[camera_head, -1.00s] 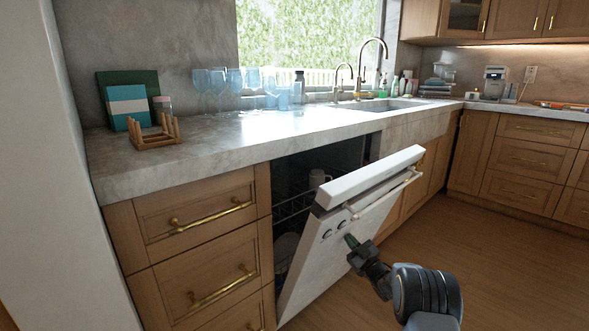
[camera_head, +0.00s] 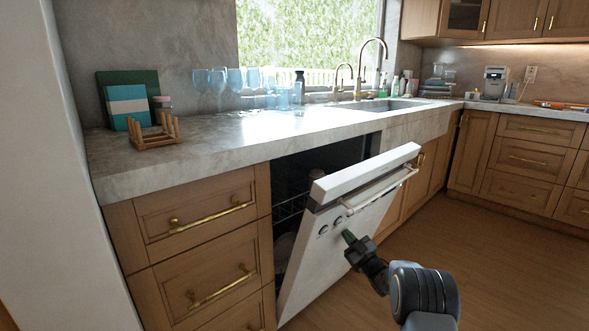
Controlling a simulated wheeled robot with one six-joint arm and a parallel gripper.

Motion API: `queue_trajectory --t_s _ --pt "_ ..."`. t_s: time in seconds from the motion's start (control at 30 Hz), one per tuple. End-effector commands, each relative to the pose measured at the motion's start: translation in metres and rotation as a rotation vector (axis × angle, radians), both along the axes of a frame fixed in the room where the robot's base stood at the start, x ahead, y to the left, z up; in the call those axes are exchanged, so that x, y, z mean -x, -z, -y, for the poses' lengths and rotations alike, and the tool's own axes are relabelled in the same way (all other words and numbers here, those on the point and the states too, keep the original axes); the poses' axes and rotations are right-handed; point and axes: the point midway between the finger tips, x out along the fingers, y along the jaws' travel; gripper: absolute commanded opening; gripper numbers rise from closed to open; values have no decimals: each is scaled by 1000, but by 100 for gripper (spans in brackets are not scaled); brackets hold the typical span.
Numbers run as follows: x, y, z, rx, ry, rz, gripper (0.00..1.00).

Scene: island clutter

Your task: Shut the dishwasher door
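The white dishwasher door (camera_head: 335,262) is partly open, tilted out from the cabinet front, with its top edge away from the counter. A bar handle (camera_head: 380,190) runs along its upper outer face, with round knobs below it at the left. The dark dishwasher cavity (camera_head: 292,180) with a rack shows behind the door. My gripper (camera_head: 349,238) is at the outer face of the door, just below the handle and knobs.
The stone counter (camera_head: 225,142) overhangs the dishwasher and holds blue glasses (camera_head: 217,82), a wooden rack (camera_head: 156,136) and a sink (camera_head: 392,105). Wooden drawers (camera_head: 205,215) stand to the left. The wooden floor (camera_head: 500,255) on the right is clear.

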Motion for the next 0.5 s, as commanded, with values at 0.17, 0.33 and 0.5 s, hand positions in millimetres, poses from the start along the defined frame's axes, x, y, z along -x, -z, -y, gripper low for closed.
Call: queue_trajectory --t_s 0.17,0.33,0.5 --pt "-2 -5 -2 -1 -2 7 0" --pt "-3 -7 -3 -1 -2 7 0" --pt "-5 -8 -5 -1 -2 7 0"
